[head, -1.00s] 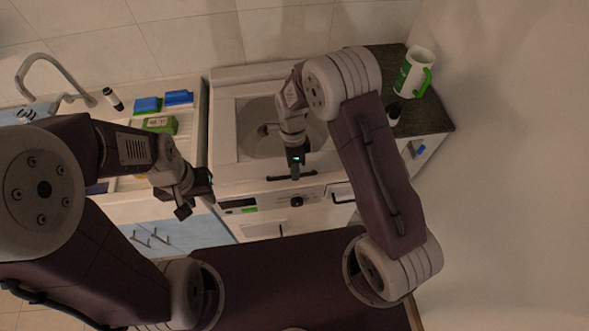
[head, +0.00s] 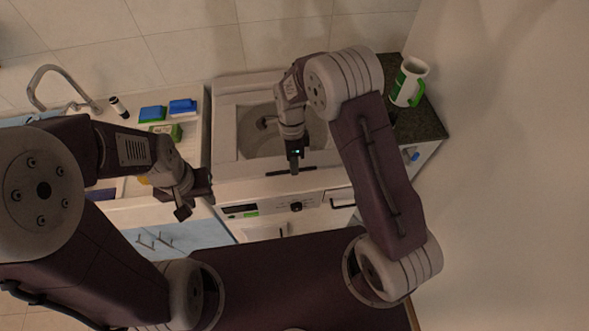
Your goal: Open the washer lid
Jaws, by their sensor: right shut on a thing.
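The white washer (head: 225,150) stands against the back wall in the middle of the head view. Its top lid (head: 250,171) has a rounded see-through window (head: 262,146) and a dark bar handle (head: 279,173) at its front edge. My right gripper (head: 294,168) points down at the handle and is shut on it. The fingertips are small, and my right wrist hides part of the window. I cannot tell whether the lid is slightly raised. My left gripper (head: 191,206) hangs over the counter front, left of the washer; its jaw opening is unclear.
A sink counter with a faucet (head: 62,75), blue-topped sponges (head: 183,106) and a dark-and-white bottle (head: 119,107) lies to the left. The washer's control panel (head: 270,208) faces me.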

